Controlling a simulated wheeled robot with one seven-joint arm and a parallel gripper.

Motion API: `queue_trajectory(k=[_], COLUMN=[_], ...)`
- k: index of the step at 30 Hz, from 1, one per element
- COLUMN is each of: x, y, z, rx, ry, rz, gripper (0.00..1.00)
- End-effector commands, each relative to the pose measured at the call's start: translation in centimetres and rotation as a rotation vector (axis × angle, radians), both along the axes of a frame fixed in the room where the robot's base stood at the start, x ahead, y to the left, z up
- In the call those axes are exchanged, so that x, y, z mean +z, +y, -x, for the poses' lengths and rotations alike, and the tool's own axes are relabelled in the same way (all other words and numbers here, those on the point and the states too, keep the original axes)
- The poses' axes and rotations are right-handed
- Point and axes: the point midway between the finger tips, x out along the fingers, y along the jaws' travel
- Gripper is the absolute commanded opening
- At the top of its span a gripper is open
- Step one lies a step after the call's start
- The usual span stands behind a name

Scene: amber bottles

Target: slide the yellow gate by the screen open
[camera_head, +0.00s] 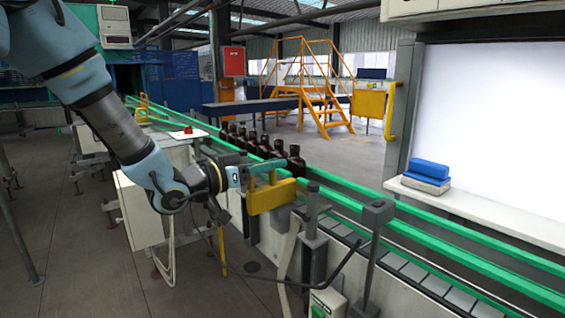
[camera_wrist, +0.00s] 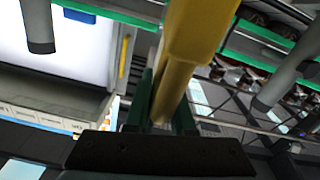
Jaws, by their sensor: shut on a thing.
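In the wrist view the gate's yellow bar (camera_wrist: 192,40) runs down between the two dark green fingers of my gripper (camera_wrist: 160,112). The fingers hide part of the gate. Several dark amber bottles (camera_head: 262,147) stand in a row on the conveyor, behind and left of the gate.
Green rails (camera_head: 450,253) run along the conveyor. Grey posts (camera_head: 376,225) stand right of the gate, near the track. A white box (camera_head: 140,207) hangs below my arm.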

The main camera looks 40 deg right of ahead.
Motion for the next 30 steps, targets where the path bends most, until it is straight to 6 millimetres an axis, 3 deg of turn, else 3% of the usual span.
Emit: queue_trajectory(k=[8,9,16,25,30], x=[-0.1,-0.1,-0.1,-0.1,-0.2], y=[0.3,0.3,0.3,0.5,2.7], z=[0.3,0.3,0.2,0.0,-0.2], rx=[-0.007,-0.007,-0.004,-0.001,0.002], ry=[0.002,0.003,0.002,0.001,-0.001], rz=[-0.001,-0.001,0.0,0.0,-0.001], gripper=[0.0,0.24,0.5,0.5,0.5])
